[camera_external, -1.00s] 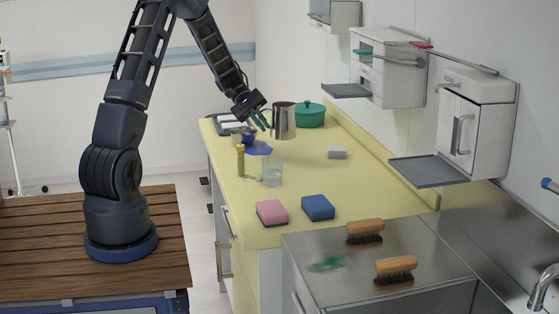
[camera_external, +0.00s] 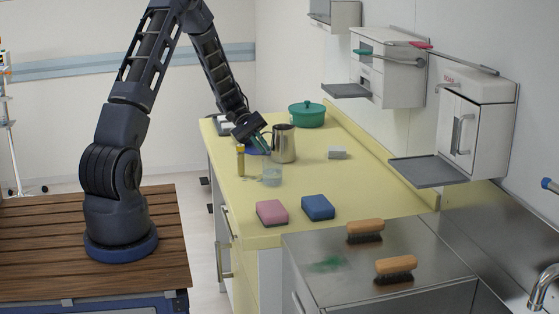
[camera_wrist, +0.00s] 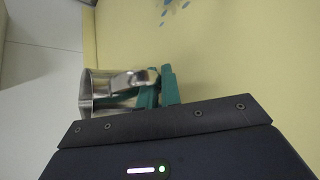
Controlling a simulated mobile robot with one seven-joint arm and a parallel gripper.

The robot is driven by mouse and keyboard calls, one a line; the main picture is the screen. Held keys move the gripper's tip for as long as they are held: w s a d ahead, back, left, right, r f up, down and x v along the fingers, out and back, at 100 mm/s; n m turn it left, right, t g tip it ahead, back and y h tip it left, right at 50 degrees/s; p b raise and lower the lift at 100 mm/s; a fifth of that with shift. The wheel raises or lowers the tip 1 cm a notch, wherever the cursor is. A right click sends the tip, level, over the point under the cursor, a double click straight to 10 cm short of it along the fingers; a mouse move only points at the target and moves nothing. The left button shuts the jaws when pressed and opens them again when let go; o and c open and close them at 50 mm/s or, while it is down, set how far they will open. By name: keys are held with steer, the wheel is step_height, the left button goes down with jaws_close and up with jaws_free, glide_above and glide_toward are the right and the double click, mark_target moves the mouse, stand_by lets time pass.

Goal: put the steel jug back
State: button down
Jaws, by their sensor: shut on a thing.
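The steel jug (camera_external: 284,146) is upright at the far part of the yellow counter (camera_external: 300,185), with its base at or just above the surface; I cannot tell which. My gripper (camera_external: 265,143) is at its left side, with green fingers shut on the jug, seemingly at the handle. In the wrist view the jug (camera_wrist: 100,92) lies left of the fingers (camera_wrist: 158,90), its handle reaching to them.
A lidded green pot (camera_external: 307,115) stands behind the jug. A small pale block (camera_external: 337,153) lies to its right. A clear glass (camera_external: 272,176) and a yellow-topped bottle (camera_external: 240,160) stand in front. Pink (camera_external: 272,212) and blue (camera_external: 318,208) sponges lie nearer. Counter right of the glass is clear.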

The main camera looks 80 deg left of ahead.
steer(key=c, duration=1.6)
jaws_free()
steer(key=shift+f, duration=0.1)
